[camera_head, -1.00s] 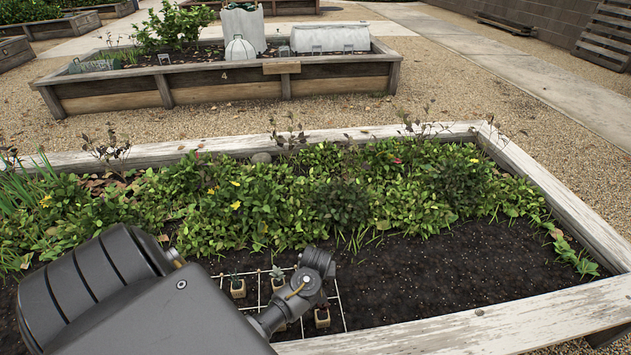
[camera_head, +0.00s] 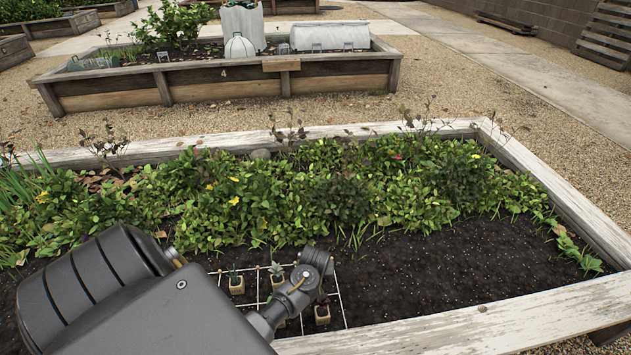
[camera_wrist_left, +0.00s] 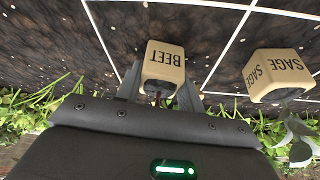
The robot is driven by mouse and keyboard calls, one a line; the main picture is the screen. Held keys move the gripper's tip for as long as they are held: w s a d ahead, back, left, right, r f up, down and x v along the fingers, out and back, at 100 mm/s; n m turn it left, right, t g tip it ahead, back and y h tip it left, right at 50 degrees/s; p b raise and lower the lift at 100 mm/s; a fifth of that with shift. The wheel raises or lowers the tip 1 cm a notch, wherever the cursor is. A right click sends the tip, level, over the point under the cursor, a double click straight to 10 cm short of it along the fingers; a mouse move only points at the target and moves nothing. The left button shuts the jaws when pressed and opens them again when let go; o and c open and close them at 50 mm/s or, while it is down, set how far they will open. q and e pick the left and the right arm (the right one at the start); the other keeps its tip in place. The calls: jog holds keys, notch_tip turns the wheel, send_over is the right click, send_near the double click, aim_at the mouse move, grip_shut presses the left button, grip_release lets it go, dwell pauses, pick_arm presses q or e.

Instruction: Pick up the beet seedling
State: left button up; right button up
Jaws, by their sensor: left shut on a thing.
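The beet seedling (camera_wrist_left: 164,62) shows in the left wrist view as a pale tan block marked BEET, upside down in the picture, with a dark reddish stem at its lower end. My left gripper (camera_wrist_left: 160,88) is shut on it, one grey finger on each side. A second tan block, the sage seedling (camera_wrist_left: 279,74), stands to its right, apart from the gripper, with grey-green leaves. In the head view my left arm comes in from the lower left over the grid; its fingers are hidden there. My right gripper is in neither view.
A white wire grid (camera_head: 340,298) lies on the dark soil, with several small potted seedlings, one at its left (camera_head: 237,285). Dense green plants (camera_head: 300,195) grow behind it. The bed's white wooden rim (camera_head: 470,330) runs in front. Bare soil (camera_head: 430,265) is open at right.

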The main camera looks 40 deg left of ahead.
pick_arm(q)
jog(key=shift+r, duration=0.15)
jog(key=shift+c, duration=0.4)
